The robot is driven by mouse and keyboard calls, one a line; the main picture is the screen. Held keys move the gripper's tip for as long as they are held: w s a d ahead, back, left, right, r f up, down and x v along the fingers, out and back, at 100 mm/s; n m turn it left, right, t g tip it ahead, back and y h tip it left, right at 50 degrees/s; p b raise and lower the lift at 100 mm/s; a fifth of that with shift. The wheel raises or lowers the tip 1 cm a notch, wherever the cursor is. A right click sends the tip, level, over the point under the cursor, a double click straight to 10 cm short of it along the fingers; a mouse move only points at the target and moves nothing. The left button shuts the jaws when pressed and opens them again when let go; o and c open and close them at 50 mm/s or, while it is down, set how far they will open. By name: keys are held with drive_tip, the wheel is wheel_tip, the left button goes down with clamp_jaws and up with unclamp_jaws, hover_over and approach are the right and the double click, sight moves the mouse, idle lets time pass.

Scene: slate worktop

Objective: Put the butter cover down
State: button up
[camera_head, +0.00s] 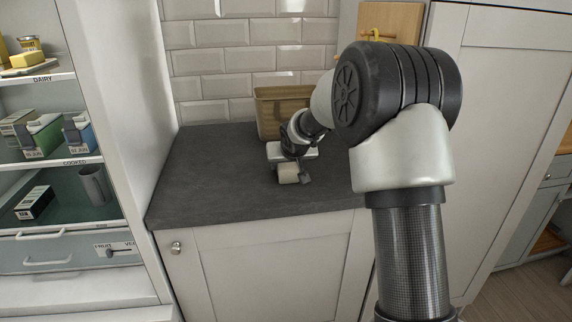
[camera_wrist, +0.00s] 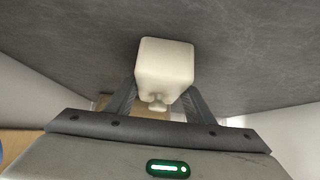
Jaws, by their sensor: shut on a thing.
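The butter cover (camera_head: 289,174) is a small cream-white box with rounded edges and a small knob, which shows at the gripper side in the wrist view (camera_wrist: 165,62). My gripper (camera_head: 290,168) is shut on it, with one dark finger on each side in the wrist view (camera_wrist: 160,92). The cover is over the front middle part of the slate worktop (camera_head: 215,185). I cannot tell whether it touches the worktop. A yellow block like butter (camera_head: 27,59) lies on the top fridge shelf at the far left.
A wooden box or crate (camera_head: 270,108) stands at the back of the worktop by the tiled wall, partly behind my arm. The worktop's left side is clear. The open fridge (camera_head: 75,158) holds cartons, a grey cup and drawers. A tall white cupboard (camera_head: 500,130) stands at right.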

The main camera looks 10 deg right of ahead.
drive_tip(key=o, duration=1.2)
drive_tip(key=shift+c, duration=0.2)
